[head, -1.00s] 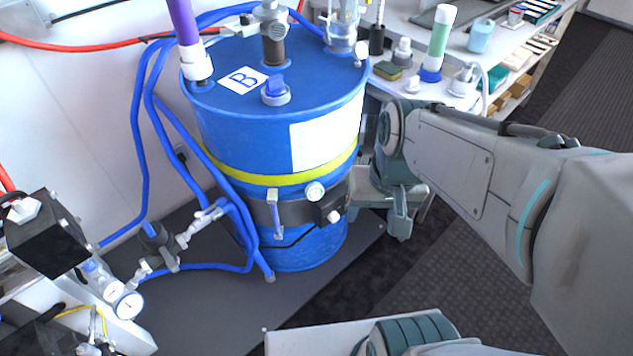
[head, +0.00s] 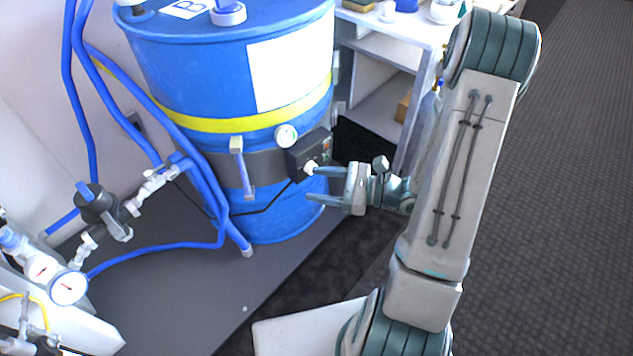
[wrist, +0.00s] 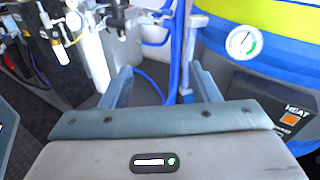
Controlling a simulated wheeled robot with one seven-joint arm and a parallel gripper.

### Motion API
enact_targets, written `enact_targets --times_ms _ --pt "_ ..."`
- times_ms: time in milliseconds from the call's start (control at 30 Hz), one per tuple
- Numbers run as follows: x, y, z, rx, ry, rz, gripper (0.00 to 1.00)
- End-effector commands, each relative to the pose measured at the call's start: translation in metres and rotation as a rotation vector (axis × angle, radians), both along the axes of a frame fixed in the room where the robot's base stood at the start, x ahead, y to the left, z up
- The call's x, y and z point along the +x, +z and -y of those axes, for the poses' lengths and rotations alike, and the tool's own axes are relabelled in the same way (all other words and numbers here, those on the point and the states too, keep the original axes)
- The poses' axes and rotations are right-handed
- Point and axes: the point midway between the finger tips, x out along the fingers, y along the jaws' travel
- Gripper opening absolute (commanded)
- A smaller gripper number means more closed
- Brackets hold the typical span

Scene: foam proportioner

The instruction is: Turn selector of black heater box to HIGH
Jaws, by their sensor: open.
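The black heater box (head: 306,151) is mounted on the dark band around the blue drum. Its white selector knob (head: 311,167) sticks out at the lower front; I cannot read its setting. My gripper (head: 317,186) is open and empty, its fingers pointing left toward the drum. The upper fingertip appears close beside the knob; I cannot tell whether they touch. In the wrist view, both fingers (wrist: 162,72) are spread with nothing between them. There the heater box (wrist: 296,112), with a "HEAT" label and an orange switch, is at the right edge. The knob does not show there.
The blue drum (head: 270,205) with a yellow stripe stands on a dark mat. A white dial gauge (head: 286,135) sits left of the box, and a grey upright handle (head: 242,168) further left. Blue hoses and valves are at left. A shelved bench (head: 375,60) stands behind.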

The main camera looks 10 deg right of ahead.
Motion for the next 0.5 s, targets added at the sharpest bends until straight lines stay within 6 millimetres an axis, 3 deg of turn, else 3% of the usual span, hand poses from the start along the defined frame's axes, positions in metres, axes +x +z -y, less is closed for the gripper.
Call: enact_targets --times_ms 33,200,333,500 --pt "0.008 -0.033 0.014 0.059 -0.098 -0.037 0.55" --pt "0.027 -0.093 0.056 0.193 -0.381 -0.115 0.55" --pt "0.031 -0.124 0.080 0.250 -0.526 -0.150 0.55" --pt "0.034 -0.141 0.092 0.277 -0.605 -0.168 0.55"
